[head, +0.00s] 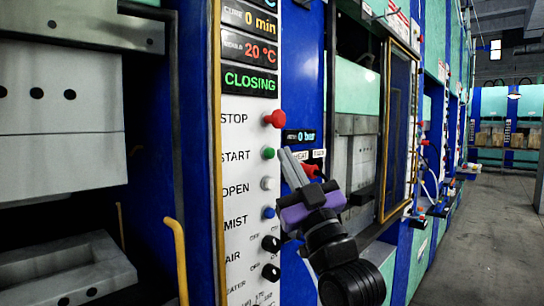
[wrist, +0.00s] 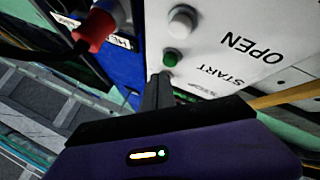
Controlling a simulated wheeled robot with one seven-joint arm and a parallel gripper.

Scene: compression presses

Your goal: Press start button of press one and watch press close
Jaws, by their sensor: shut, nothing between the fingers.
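The control panel (head: 240,200) stands at the centre-left in the head view. Its display (head: 250,81) reads CLOSING in green. The green START button (head: 268,153) sits below the red STOP button (head: 275,118). My gripper (head: 286,153) is shut and empty, with its fingertips just right of the START button. In the wrist view the fingers (wrist: 160,80) end close to the green button (wrist: 172,57); I cannot tell whether they touch it. At the far left, the press's pale upper block (head: 60,140) hangs above the lower mould (head: 65,270), with a dark gap between them.
White OPEN (head: 268,183) and blue MIST (head: 268,213) buttons and black knobs (head: 270,243) line the panel below START. A yellow rail (head: 176,255) stands left of the panel. A neighbouring press (head: 360,150) is behind my arm. Grey floor (head: 480,240) is clear at the right.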

